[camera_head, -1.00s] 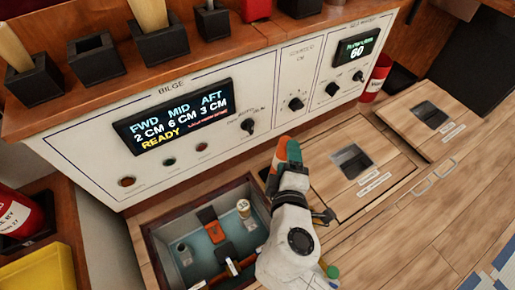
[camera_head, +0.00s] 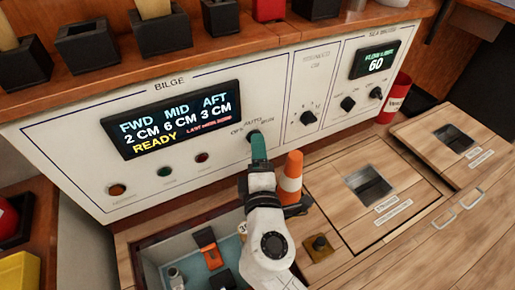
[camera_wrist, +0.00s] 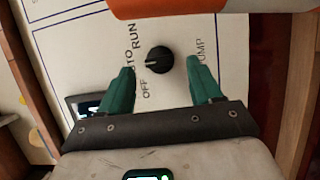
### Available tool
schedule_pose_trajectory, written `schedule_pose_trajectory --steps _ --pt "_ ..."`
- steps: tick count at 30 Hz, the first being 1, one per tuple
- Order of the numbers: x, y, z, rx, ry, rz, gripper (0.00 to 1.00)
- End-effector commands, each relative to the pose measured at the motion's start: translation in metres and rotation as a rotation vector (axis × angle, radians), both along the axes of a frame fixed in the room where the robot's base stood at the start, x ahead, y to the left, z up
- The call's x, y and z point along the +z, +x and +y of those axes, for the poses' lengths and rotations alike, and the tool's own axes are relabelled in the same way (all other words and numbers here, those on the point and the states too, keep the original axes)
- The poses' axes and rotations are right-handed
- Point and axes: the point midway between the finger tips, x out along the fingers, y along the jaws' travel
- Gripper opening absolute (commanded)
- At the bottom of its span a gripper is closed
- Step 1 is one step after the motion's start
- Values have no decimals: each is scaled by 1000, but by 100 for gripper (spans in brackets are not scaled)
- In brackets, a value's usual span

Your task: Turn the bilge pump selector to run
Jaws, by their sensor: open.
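The bilge pump selector is a small black knob (camera_head: 254,136) on the white bilge panel, under the AUTO label and right of the display. It shows fully in the wrist view (camera_wrist: 158,60), its light mark seeming to point left toward AUTO, with OFF and RUN either side of that. My gripper (camera_head: 258,147) is at the knob, its green fingers partly covering it. In the wrist view my gripper (camera_wrist: 160,66) is open, with one finger on each side of the knob and gaps visible; contact is not seen.
An orange and white cylinder (camera_head: 291,178) stands close right of my gripper. An open compartment (camera_head: 150,262) lies below. The bilge display (camera_head: 172,118) reads READY. Other black knobs (camera_head: 308,118) sit to the right. A wooden shelf (camera_head: 215,38) juts above the panel.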

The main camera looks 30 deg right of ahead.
Motion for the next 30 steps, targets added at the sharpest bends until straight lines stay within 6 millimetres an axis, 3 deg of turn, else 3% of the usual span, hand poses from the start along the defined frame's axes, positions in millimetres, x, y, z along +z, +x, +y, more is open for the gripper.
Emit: schedule_pose_trajectory --steps 6,16,30 --pt "-1 19 -8 -2 0 1 64" --pt "0 22 -9 -1 0 1 64" --pt "0 22 -9 -1 0 1 20"
